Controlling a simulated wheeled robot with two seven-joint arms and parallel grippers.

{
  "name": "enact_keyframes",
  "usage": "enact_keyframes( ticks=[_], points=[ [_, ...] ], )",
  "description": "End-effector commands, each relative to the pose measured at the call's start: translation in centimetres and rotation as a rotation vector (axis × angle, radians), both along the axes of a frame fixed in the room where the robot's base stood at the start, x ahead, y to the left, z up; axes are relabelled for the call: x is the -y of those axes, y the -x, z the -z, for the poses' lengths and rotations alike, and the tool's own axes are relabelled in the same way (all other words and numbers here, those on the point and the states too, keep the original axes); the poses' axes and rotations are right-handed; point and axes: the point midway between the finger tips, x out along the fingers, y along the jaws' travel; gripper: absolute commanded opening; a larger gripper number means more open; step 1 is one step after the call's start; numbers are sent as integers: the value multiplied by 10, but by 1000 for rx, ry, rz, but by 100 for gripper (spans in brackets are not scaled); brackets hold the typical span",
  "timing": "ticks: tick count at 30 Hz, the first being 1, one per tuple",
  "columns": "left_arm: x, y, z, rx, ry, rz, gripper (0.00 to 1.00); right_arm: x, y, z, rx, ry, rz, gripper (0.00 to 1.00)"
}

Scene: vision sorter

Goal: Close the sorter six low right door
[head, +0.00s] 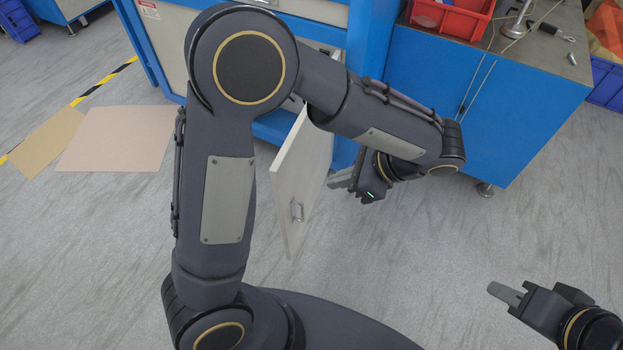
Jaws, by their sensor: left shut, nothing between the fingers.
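The sorter (259,130) is a blue-framed cabinet with pale panels at the top, largely hidden behind my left arm. One pale door (304,170) stands swung open, jutting out from the sorter toward me, with a small metal handle (296,210) near its free edge. My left gripper (340,182) is shut and empty, just right of the door, its fingertips pointing at the door's side. I cannot tell whether they touch it. My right gripper (503,293) is at the lower right, over the floor and well apart from the door; its opening is unclear.
A blue workbench (530,100) stands right of the sorter, with a red bin (450,20) on top. Flat brown sheets (115,140) lie on the floor at left beside yellow-black tape. Blue crates (606,82) stand at the right edge. The floor around the door is clear.

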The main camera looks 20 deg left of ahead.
Motion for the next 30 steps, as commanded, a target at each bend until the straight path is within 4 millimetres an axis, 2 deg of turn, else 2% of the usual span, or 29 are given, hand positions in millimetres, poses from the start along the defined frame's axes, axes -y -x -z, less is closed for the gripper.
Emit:
enact_keyframes(
  ticks=[3,7,20,24,30],
  points=[
    [5,-3,3,-11,-32,32,0,0,0,-1,0,0,0,31],
    [-4,-2,14,-12,-34,33,0,0,0,4,0,0,0,31],
    [-66,3,77,-13,-31,29,0,0,0,30,0,0,0,31],
    [-89,4,74,-9,-30,27,0,0,0,32,0,0,0,31],
    [-103,5,73,-10,-29,30,0,0,0,34,0,0,0,31]
  ],
)
